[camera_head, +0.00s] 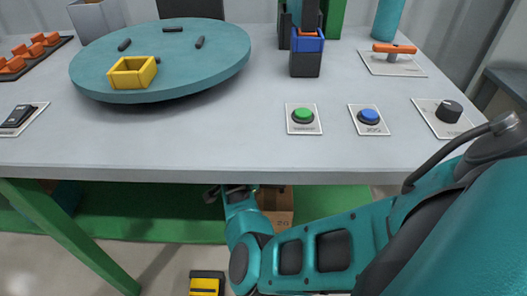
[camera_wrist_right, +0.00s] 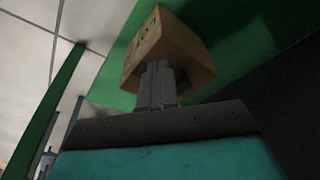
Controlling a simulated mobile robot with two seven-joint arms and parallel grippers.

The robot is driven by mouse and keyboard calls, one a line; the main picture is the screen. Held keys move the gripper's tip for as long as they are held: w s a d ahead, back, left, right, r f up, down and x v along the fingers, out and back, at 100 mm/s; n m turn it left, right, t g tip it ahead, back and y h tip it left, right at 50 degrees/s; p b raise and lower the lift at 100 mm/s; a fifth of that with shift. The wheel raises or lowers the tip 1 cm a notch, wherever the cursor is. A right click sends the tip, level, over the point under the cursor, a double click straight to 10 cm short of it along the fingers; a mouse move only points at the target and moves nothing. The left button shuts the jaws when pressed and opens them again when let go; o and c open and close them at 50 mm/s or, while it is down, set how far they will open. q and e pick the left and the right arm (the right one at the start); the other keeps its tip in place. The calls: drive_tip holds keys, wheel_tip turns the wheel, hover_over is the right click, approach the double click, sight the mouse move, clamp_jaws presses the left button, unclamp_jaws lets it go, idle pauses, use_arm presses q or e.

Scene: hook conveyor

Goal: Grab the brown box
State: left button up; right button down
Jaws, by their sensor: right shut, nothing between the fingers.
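The brown box (camera_head: 281,203) is under the table, partly hidden behind my right arm and the table's front edge in the head view. In the right wrist view the brown box (camera_wrist_right: 172,42) appears tilted, just beyond the fingertips. My right gripper (camera_wrist_right: 157,66) is shut and empty, its fingers overlapping the near face of the box in the picture. I cannot tell whether they touch it. In the head view my right gripper (camera_head: 222,191) shows partly below the table edge, left of the box. My left gripper is not in view.
The grey table (camera_head: 230,150) lies above the box, and a green table leg (camera_head: 75,235) stands at the left. A black and yellow object (camera_head: 206,284) is on the floor. The tabletop holds a teal turntable (camera_head: 195,75), a green button (camera_head: 303,116) and a blue button (camera_head: 369,116).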

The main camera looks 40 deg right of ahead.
drive_tip(key=shift+m+y, duration=0.3)
drive_tip(key=d, duration=0.2)
drive_tip(key=d+b, duration=0.1)
drive_tip(key=d, duration=0.1)
drive_tip(key=d+f+b, duration=0.1)
drive_tip(key=d, duration=0.1)
drive_tip(key=shift+d, duration=0.3)
drive_tip(key=b, duration=0.1)
hover_over(272, 195)
drive_tip(key=shift+d, duration=0.2)
drive_tip(key=shift+a+f+b, duration=0.2)
drive_tip(key=shift+f+b, duration=0.2)
drive_tip(key=shift+b, duration=0.05)
drive_tip(key=shift+f, duration=0.1)
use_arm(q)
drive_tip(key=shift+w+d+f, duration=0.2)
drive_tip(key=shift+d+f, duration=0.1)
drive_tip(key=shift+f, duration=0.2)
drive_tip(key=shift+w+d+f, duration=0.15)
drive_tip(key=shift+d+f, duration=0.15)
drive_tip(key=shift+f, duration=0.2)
use_arm(e)
drive_tip(key=shift+f, duration=0.15)
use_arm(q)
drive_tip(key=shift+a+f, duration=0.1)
use_arm(e)
drive_tip(key=shift+s, duration=0.1)
